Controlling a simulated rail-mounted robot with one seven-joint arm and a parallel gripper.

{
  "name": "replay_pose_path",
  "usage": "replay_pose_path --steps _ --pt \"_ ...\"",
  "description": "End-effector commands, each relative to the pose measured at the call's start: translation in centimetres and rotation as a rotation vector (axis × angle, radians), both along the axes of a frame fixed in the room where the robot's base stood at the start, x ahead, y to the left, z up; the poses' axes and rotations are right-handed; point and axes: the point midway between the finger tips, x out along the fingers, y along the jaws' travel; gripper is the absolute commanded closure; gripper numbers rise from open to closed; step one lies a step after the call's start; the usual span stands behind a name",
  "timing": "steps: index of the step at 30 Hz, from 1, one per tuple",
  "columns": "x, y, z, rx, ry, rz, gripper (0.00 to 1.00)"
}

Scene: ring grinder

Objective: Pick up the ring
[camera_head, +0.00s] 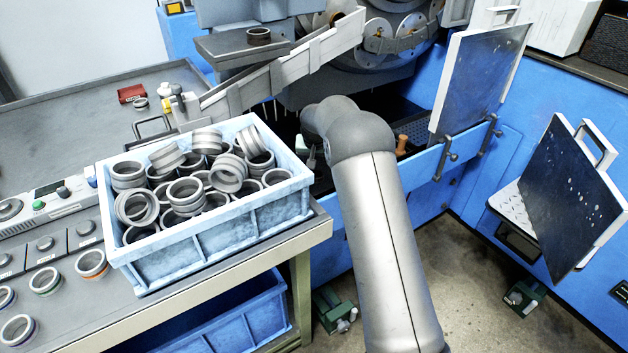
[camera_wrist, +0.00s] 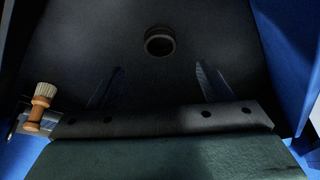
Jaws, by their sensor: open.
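A single dark metal ring (camera_wrist: 160,41) lies on a dark flat surface in the wrist view, at upper centre. My gripper (camera_wrist: 160,75) is open and empty, with its two fingers wide apart. The ring shows beyond the fingertips, roughly midway between them, and is not between the fingers. In the head view my arm reaches into the blue machine, and its wrist hides most of the gripper. I cannot make out this ring in the head view.
A brush (camera_wrist: 40,103) with an orange handle stands left of my gripper. A blue crate (camera_head: 215,248) full of rings stands on the bench. Another ring (camera_head: 258,36) sits on a grey plate. Open door panels (camera_head: 478,75) flank the machine's right side.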

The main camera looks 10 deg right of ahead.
Motion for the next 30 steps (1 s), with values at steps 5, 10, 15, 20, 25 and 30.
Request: replay_pose_path --steps 5,10,15,20,25,30 --pt "1.2 -0.3 -3.0 0.0 0.0 0.0 0.28" --pt "1.5 -0.3 -3.8 -0.001 -0.001 0.001 0.28" --pt "2.3 -0.6 -6.1 -0.001 0.001 0.0 0.28" --pt "3.2 -0.8 -8.0 0.0 0.001 0.0 0.28" --pt "3.5 -0.8 -8.5 0.0 0.0 0.0 0.28" --pt "3.5 -0.8 -8.5 0.0 0.0 0.0 0.3"
